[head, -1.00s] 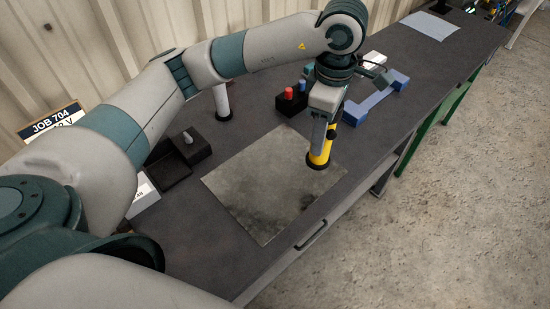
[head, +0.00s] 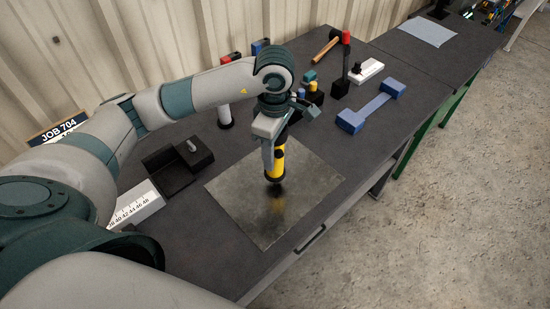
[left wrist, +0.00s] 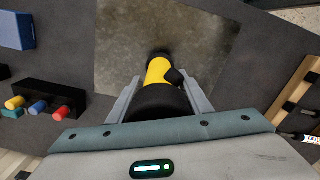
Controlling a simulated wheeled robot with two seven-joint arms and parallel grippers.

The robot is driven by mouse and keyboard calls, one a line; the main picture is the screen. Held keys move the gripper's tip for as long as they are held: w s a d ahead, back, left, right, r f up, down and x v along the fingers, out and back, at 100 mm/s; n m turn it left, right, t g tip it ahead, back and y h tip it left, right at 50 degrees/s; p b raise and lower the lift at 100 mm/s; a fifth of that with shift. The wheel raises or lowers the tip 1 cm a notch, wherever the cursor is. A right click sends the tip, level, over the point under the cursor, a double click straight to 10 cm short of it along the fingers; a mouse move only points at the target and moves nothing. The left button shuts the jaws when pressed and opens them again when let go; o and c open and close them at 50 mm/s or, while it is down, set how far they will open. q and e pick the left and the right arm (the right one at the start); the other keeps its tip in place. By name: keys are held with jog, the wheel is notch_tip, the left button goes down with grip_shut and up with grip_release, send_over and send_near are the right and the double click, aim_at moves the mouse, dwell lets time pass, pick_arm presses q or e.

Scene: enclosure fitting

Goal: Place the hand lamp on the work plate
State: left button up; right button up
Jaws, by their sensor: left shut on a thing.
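The hand lamp (head: 277,163) is yellow with black ends. It stands roughly upright in my left gripper (head: 271,148), above the middle of the far half of the work plate. The work plate (head: 240,210) is a flat grey metal sheet on the dark bench. The lamp's lower black end is at or close above the plate; I cannot tell whether they touch. In the left wrist view the fingers (left wrist: 162,95) flank the lamp (left wrist: 158,72), and the plate (left wrist: 115,50) lies beyond it. My right gripper is not in view.
A black tray (head: 170,180) and a white box with numbers (head: 138,205) stand left of the plate. A blue bar-shaped piece (head: 372,107), a white block (head: 367,71) and a hammer (head: 326,48) lie behind right. The near part of the plate is clear.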

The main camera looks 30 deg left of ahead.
pick_arm(q)
jog(key=shift+f+p, duration=0.6)
jog(key=shift+f, duration=0.05)
jog(key=shift+f+p, duration=0.5)
jog(key=shift+f, duration=0.8)
jog(key=shift+f, duration=0.1)
jog(key=shift+f, duration=0.1)
jog(key=o, duration=1.2)
jog(key=shift+o, duration=0.2)
